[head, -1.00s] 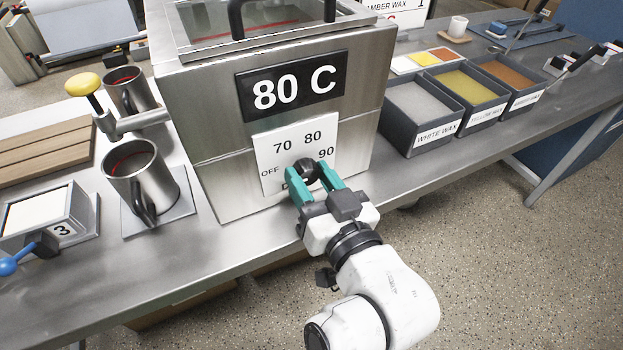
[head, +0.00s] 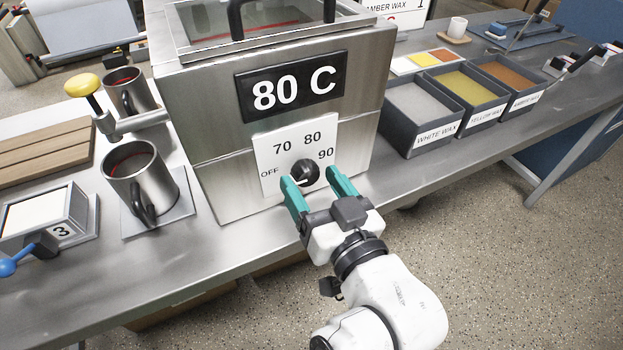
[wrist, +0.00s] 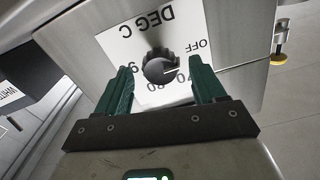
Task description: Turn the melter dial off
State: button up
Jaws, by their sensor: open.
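The melter is a steel box with a black "80 C" sign (head: 292,86) and a white dial plate (head: 283,137) marked OFF, 70, 80 and 90. The round black melter dial (head: 305,172) sits low on the plate; it also shows in the wrist view (wrist: 160,68). The wrist view shows the open fingers (wrist: 163,88) apart from the dial.
Wax bins (head: 470,94) stand to the right of the melter on the steel bench. A steel mug (head: 140,178), a yellow-knobbed handle (head: 83,85) and a small block marked 3 (head: 45,218) are at left. The bench strip before the melter is clear.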

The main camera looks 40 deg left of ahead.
jog(key=v, duration=0.9)
jog(key=shift+d+b, duration=0.3)
jog(key=shift+b, duration=0.1)
jog(key=shift+s, duration=0.1)
jog(key=w+d+f+m+h+p, duration=0.1)
jog(key=d+f+m+h+p, duration=0.2)
jog(key=d+f+h, duration=0.65)
jog(key=d+f+m+h+p, duration=0.25)
jog(key=d+f, duration=0.25)
jog(key=d, duration=0.9)
jog(key=s+d+f+m+g+h+p, duration=0.2)
jog(key=s+d+m+g, duration=0.1)
jog(key=s+d, duration=0.4)
jog(key=s+d+f+m+g+h+p, duration=0.2)
jog(key=s+d+f+m+g, duration=0.1)
jog(key=s+d, duration=0.4)
jog(key=d, duration=0.3)
jog(key=shift+h+p, duration=0.3)
jog(key=shift+h, duration=0.1)
